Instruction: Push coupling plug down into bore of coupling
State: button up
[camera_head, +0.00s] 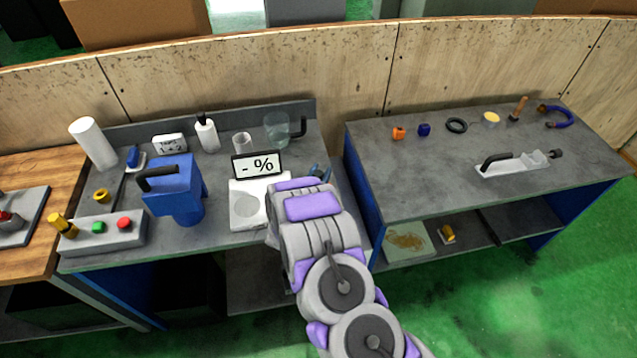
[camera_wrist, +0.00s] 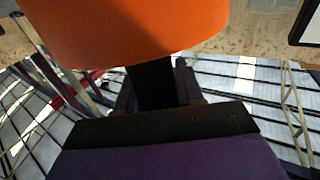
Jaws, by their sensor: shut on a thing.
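In the wrist view my gripper (camera_wrist: 155,88) is shut on the dark stem of a large orange thing (camera_wrist: 140,30), which fills the top of the picture. I cannot tell whether it is the coupling plug. In the head view my arm reaches over the right part of the left bench and hides my gripper and the orange thing. I cannot pick out the coupling or its bore for sure. A yellow ring (camera_head: 101,196) lies at the left of that bench, and a small orange block (camera_head: 398,133) sits on the right bench.
The right bench (camera_head: 420,185) is mostly clear in front.

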jog(key=c, duration=0.4)
jog(key=shift+c, duration=0.2)
